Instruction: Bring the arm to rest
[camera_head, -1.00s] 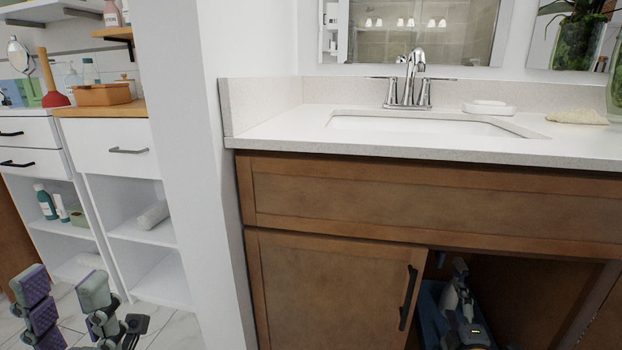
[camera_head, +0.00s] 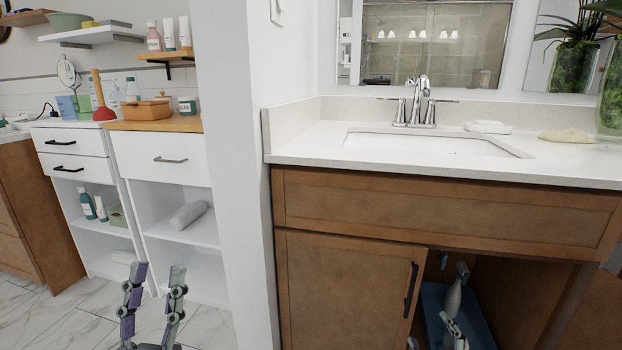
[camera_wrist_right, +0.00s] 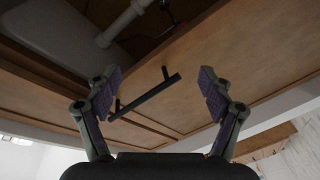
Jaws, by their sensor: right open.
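My left gripper (camera_head: 157,270) stands upright at the bottom left of the head view, its two purple-and-grey fingers apart with nothing between them. My right gripper (camera_wrist_right: 161,82) is open and empty in the right wrist view, with a black bar handle showing between and beyond its fingers. In the head view, a grey jointed part low at the open cabinet looks like a finger of my right gripper; the rest is hidden or cut off by the bottom edge.
The wooden vanity (camera_head: 440,207) has a closed door with a black handle (camera_head: 410,290). A white wall end (camera_head: 245,200) separates the vanity from white shelves (camera_head: 180,250). Tiled floor (camera_head: 60,318) is clear at left.

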